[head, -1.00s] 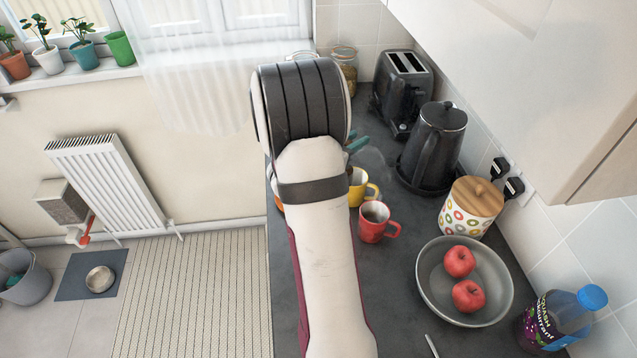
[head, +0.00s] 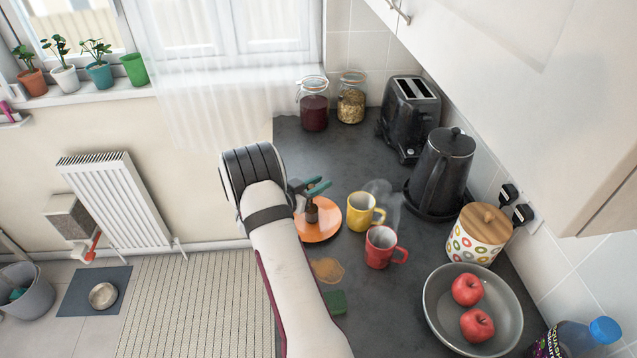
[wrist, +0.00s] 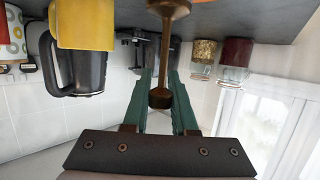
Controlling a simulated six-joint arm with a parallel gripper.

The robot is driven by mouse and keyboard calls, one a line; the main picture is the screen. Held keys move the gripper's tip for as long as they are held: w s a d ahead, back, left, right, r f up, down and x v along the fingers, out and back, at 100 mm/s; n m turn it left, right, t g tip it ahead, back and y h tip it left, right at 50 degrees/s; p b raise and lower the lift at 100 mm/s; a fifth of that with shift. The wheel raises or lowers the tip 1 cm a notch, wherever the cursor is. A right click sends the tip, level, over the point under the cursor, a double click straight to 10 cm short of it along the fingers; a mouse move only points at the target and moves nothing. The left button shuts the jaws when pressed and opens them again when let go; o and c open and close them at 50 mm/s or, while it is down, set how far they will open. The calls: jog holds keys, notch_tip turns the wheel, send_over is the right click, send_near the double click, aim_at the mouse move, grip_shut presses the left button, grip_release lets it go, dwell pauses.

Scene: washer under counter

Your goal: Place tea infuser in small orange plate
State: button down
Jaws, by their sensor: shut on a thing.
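The small orange plate (head: 325,232) lies on the dark counter, left of the yellow mug. The tea infuser (head: 311,210), a dark brown piece, appears upright over the plate. In the wrist view the infuser (wrist: 160,97) is bronze, with a thin stem and a round knob between my green fingers. My gripper (head: 318,187) is shut on it, above the plate. I cannot tell whether the infuser's far end touches the plate. My arm hides the plate's left edge.
A yellow mug (head: 360,212) and a red mug (head: 379,250) stand close to the plate's right. The kettle (head: 440,175), toaster (head: 409,115) and jars (head: 314,105) are behind. A brown spill (head: 327,270) and green sponge (head: 335,301) lie nearer.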

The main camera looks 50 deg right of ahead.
jog(key=c, duration=0.7)
grip_release()
